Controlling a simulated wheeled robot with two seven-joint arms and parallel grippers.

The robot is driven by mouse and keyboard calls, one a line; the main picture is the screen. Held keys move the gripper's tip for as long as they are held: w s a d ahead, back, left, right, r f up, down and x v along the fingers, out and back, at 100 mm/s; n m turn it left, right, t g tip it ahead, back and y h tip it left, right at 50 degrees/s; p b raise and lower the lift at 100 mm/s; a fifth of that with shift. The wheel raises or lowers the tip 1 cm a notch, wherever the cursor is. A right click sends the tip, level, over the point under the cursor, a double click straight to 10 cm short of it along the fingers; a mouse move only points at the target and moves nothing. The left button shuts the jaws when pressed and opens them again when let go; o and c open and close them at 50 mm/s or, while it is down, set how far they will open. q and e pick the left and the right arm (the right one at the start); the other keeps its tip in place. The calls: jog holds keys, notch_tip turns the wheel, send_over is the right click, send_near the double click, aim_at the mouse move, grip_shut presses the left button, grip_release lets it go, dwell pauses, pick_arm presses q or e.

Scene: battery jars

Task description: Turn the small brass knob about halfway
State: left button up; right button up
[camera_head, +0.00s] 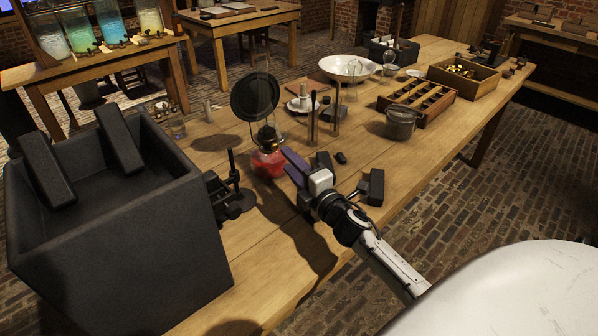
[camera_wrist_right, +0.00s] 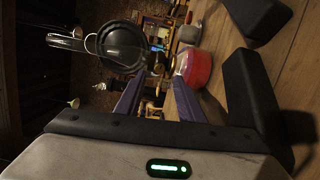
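An oil lamp with a red reservoir (camera_head: 268,162) stands on the table, with a dark round reflector disc (camera_head: 254,97) above it. Its brass-coloured burner (camera_head: 268,140) sits between them; the small knob is too small and dark to make out. In the right wrist view the red reservoir (camera_wrist_right: 196,68) and the disc (camera_wrist_right: 122,46) lie beyond the fingertips. My right gripper (camera_head: 289,166) is beside the lamp, on its right. Its purple fingers (camera_wrist_right: 156,88) are apart, with no held thing visible; contact with the lamp cannot be told. My left gripper is not in view.
A large dark open box (camera_head: 170,240) fills the left. A black stand (camera_head: 234,185) is left of the lamp. A dark block (camera_head: 376,187) lies near my right wrist. Thin upright rods (camera_head: 313,118), a lidded pot (camera_head: 401,122) and a divided tray (camera_head: 420,100) stand farther back.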

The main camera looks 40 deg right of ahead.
jog(key=shift+s+a, duration=0.15)
jog(key=shift+s, duration=1.05)
jog(key=shift+s+a, duration=0.15)
jog(key=shift+s, duration=1)
